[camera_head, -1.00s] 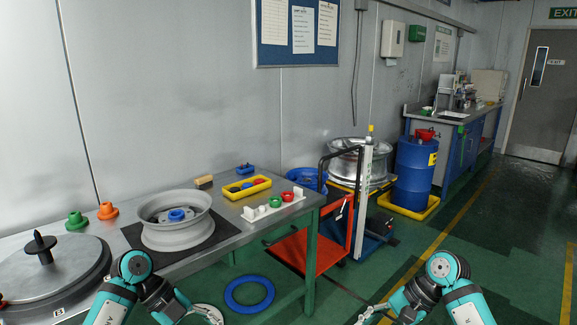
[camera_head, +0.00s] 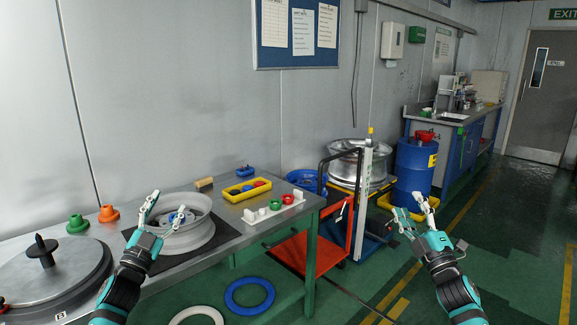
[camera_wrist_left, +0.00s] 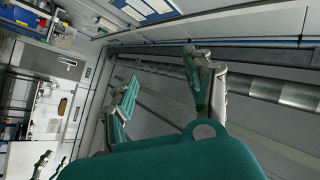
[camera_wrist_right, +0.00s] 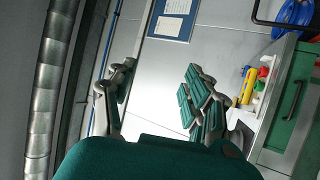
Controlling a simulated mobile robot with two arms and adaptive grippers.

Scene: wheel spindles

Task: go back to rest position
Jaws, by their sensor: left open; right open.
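My left gripper (camera_head: 165,223) is open and empty, pointing up in front of the wheel rim on the table in the head view. Its spread fingers also show in the left wrist view (camera_wrist_left: 160,85), with only wall and ceiling pipes behind them. My right gripper (camera_head: 413,214) is open and empty, raised over the floor right of the table. Its fingers are apart in the right wrist view (camera_wrist_right: 158,95), with the wall behind. The wheel rim (camera_head: 174,240) lies on a black mat, with a blue part in its hub, partly covered by my left gripper.
The table (camera_head: 232,238) holds a yellow tray (camera_head: 233,196), a white holder (camera_head: 256,217) and orange and green cones (camera_head: 107,213). A red cart (camera_head: 303,258) and a blue drum (camera_head: 409,172) stand to the right. A blue ring (camera_head: 232,300) lies on the floor. Floor at right is clear.

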